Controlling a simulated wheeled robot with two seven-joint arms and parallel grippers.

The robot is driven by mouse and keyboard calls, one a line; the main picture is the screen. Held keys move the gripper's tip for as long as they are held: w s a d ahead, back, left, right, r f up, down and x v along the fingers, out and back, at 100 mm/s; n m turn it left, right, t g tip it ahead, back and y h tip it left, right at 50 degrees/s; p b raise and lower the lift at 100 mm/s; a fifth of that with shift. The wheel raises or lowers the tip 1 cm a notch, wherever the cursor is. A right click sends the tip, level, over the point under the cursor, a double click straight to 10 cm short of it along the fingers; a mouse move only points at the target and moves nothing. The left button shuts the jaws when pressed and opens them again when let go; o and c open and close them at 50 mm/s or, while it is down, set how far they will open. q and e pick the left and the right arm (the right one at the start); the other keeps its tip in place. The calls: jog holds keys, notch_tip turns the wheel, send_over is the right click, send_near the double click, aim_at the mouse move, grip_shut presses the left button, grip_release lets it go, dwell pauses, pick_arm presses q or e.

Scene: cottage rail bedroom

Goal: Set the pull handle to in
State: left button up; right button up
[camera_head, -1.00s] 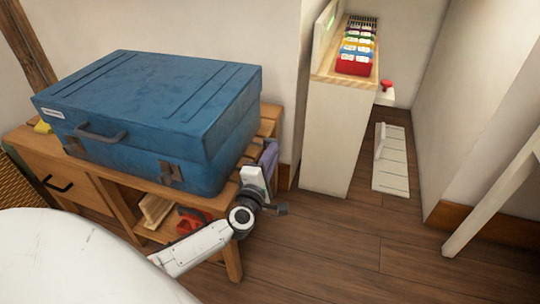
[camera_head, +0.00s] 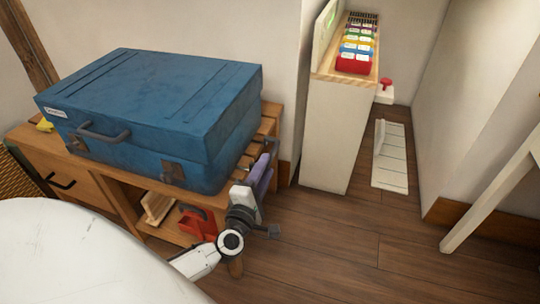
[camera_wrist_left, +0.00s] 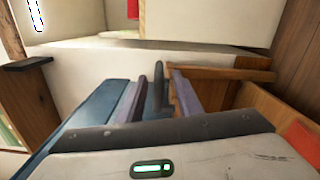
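The blue suitcase (camera_head: 150,100) lies flat on the wooden bench, with a grey carry handle (camera_head: 103,132) on its front. A slim dark bar (camera_head: 270,147), which looks like the pull handle, shows off its right end; the suitcase hides most of that side. My left gripper (camera_head: 262,172) is beside that end, its purple-grey fingers pointing away. In the left wrist view the fingers (camera_wrist_left: 157,97) are apart, with the dark bar (camera_wrist_left: 158,85) between them. I cannot tell whether they touch it. My right gripper is not in view.
The wooden bench (camera_head: 95,208) has a red item (camera_head: 195,224) on its lower shelf, close to my left arm. A pale cabinet (camera_head: 330,135) with colourful files stands behind right. The wooden floor (camera_head: 330,245) right of my gripper is clear.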

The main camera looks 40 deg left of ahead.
pick_arm(q)
jog(key=shift+v, duration=1.85)
